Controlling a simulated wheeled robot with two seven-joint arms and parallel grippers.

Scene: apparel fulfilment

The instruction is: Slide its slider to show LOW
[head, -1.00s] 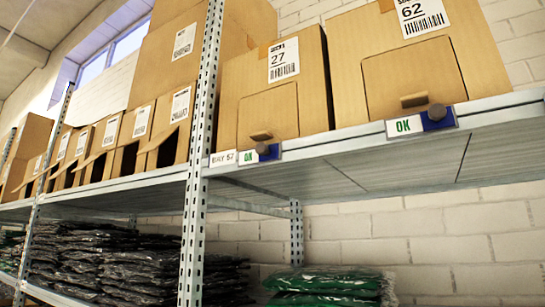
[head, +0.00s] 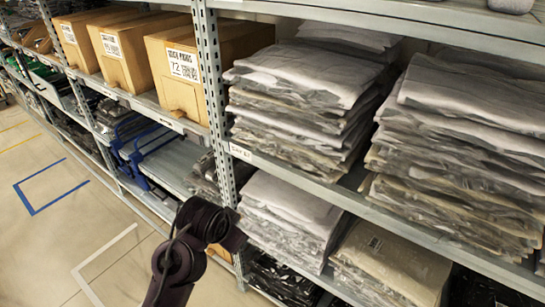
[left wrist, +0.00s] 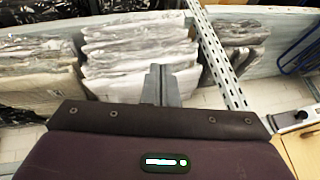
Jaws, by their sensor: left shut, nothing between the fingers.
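In the left wrist view, a small dark knob (left wrist: 301,115) sits on a pale strip along a shelf edge at the right; any word beside it is unreadable. My left gripper (left wrist: 164,82) is shut and empty, its grey fingers in front of wrapped garment stacks, well left of the knob. In the head view, a dark arm of mine (head: 190,245) reaches up from the bottom, in front of the shelf post; its fingers cannot be made out. A carton marked 72 (head: 195,68) stands on the shelf above a pale label strip (head: 178,122). No readable LOW shows.
A perforated post (head: 212,100) separates the cartons from stacks of wrapped garments (head: 300,90) on the right. It also shows in the left wrist view (left wrist: 222,60). Blue-framed racks (head: 150,155) sit below the cartons. The floor at left is open, with painted lines.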

